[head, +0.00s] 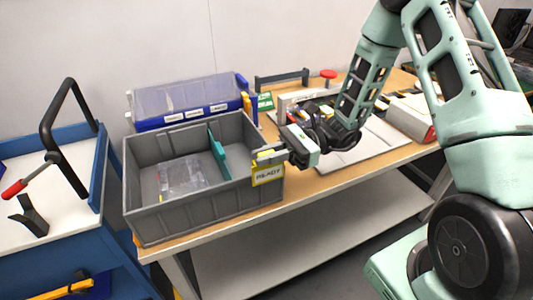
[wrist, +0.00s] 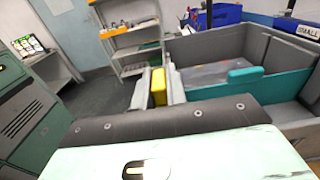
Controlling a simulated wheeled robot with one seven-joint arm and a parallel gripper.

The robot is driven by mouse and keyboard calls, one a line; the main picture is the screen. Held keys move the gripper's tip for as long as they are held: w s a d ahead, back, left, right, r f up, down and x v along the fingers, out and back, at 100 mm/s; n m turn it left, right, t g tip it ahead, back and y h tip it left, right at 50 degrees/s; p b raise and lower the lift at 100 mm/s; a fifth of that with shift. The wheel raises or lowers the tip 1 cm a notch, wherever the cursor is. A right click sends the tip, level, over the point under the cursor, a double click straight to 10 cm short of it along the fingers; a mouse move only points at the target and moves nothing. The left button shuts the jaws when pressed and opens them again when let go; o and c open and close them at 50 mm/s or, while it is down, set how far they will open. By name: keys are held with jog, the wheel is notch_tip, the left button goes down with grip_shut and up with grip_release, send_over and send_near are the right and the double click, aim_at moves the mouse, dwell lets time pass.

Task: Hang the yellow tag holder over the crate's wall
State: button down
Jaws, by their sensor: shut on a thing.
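The yellow tag holder (head: 268,174), with a white label reading READY, is upright at the near right corner of the grey crate (head: 190,217). My gripper (head: 268,154) is shut on its top part. In the wrist view the yellow holder (wrist: 159,87) shows between the two fingers of my gripper (wrist: 159,90), beside the crate's grey wall (wrist: 205,50). I cannot tell whether its hook sits over the wall or is just clear of it.
The crate holds a teal divider (head: 218,150) and a clear packet (head: 182,178). A blue bin (head: 190,100) with a clear front stands behind it. A red-handled tool (head: 25,183) lies on the blue cart at left. The bench's lower shelf (head: 300,230) is bare.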

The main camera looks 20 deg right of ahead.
jog(key=shift+f+b, duration=0.55)
jog(key=shift+f, duration=0.6)
jog(key=c, duration=1.3)
grip_release()
jog(key=shift+c, duration=0.2)
jog(key=shift+d, duration=0.1)
jog(key=d+b, duration=0.2)
jog(key=d, duration=1.5)
jog(key=shift+d, duration=0.15)
jog(key=shift+r, duration=0.1)
